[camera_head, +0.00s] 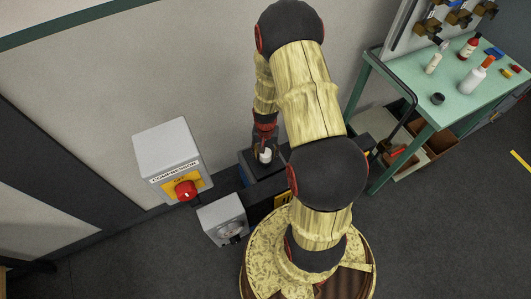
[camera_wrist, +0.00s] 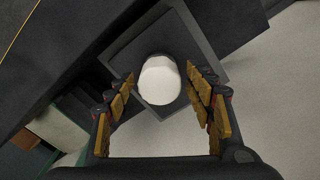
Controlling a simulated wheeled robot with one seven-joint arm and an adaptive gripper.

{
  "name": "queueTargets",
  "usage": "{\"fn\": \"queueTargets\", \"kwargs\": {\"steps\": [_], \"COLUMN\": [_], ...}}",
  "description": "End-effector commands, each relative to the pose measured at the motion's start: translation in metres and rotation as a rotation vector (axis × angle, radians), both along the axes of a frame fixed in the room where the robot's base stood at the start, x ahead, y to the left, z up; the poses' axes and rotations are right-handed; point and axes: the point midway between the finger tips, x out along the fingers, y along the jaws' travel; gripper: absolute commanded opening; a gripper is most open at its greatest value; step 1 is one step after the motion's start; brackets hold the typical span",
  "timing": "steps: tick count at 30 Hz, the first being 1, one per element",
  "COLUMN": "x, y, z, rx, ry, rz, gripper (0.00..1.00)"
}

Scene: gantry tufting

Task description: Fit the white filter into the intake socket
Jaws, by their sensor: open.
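The white filter (camera_wrist: 159,82) is a short white cylinder at the dark square block (camera_wrist: 125,66) in the wrist view. It also shows as a small white shape in the head view (camera_head: 265,156), at the dark block (camera_head: 250,167) beside the wall. My gripper (camera_wrist: 160,76) is open, with one finger on each side of the filter and gaps showing between pads and filter. In the head view my gripper (camera_head: 265,145) points down at it. The filter's lower end is hidden, so I cannot tell how deep it sits or whether this block is the intake socket.
A grey compressor box (camera_head: 168,155) with a red knob (camera_head: 186,190) is on the wall at left. A smaller grey box (camera_head: 223,218) is below it. A green cart (camera_head: 445,112) with bottles stands at right. Open floor (camera_head: 450,220) lies at lower right.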

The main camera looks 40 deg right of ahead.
Motion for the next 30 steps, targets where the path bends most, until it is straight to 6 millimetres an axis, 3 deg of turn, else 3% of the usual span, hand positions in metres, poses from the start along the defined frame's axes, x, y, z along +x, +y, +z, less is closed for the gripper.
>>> {"fn": "queueTargets", "kwargs": {"steps": [10, 14, 30], "x": [0.0, 0.001, 0.001], "y": [0.0, 0.0, 0.0], "z": [0.001, 0.009, 0.105], "rx": [0.0, -0.001, -0.001], "ry": [0.0, -0.002, -0.002], "rz": [0.001, 0.001, 0.0], "gripper": [0.59, 0.59, 0.59]}}
